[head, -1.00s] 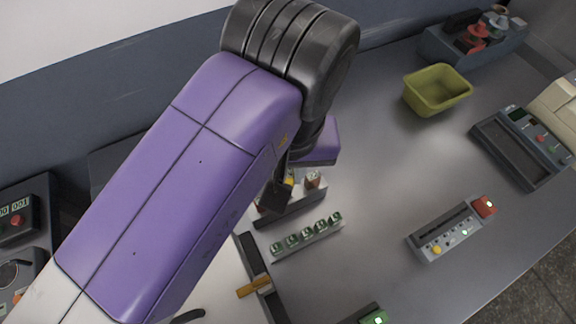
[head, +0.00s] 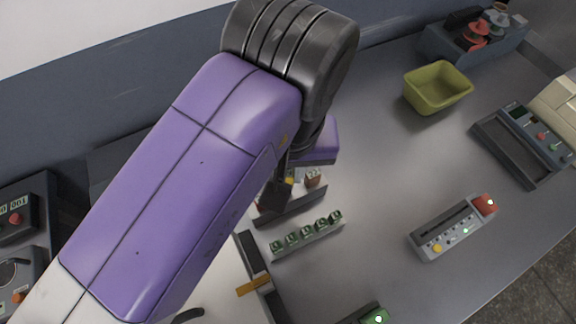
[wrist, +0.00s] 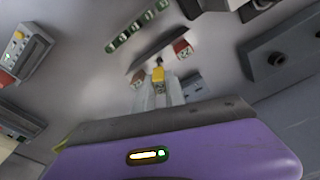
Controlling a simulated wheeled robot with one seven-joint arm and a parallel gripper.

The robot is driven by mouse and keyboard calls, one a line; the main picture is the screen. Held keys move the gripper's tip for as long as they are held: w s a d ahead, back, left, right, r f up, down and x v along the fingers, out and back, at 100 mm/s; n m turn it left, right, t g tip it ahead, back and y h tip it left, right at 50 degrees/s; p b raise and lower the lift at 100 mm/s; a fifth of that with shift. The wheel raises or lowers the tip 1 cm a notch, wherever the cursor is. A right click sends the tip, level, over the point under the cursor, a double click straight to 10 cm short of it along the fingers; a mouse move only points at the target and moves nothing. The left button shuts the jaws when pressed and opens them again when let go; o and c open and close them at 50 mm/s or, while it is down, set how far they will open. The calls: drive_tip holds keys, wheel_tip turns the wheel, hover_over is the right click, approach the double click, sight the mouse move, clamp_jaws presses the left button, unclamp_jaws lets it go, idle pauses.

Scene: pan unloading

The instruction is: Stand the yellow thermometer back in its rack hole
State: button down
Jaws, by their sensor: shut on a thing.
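The yellow thermometer (wrist: 158,75) shows in the wrist view as a short yellow block with a dark tip, between my fingertips. My gripper (wrist: 158,88) is shut on it. In the head view a small yellow bit (head: 289,181) shows beside my dark gripper (head: 275,198), at the rack. The rack (head: 296,210) is a dark grey bar, also in the wrist view (wrist: 153,53). Blocks with red and white faces stand at its two ends, either side of the thermometer. The thermometer's lower part and the rack hole are hidden, so I cannot tell whether it is in the hole.
A dark rail with an orange-brown bar (head: 253,286) is nearer. A yellow-green bin (head: 438,88) and a grey control box (head: 452,232) stand right, with clear table between.

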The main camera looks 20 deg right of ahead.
drive_tip(key=shift+f+b, duration=1.8)
drive_tip(key=shift+f, duration=1)
idle(1.5)
drive_tip(key=c, duration=1.3)
unclamp_jaws()
drive_tip(key=shift+r, duration=0.1)
drive_tip(key=shift+s+a+r, duration=0.1)
drive_tip(key=shift+s+r, duration=0.05)
drive_tip(key=shift+r, duration=1.1)
drive_tip(key=shift+s+d+r, duration=0.1)
drive_tip(key=shift+s+r, duration=0.05)
drive_tip(key=shift+r, duration=1.15)
drive_tip(key=shift+s+a+r, duration=0.1)
drive_tip(key=shift+s+r, duration=0.05)
drive_tip(key=shift+r, duration=1.1)
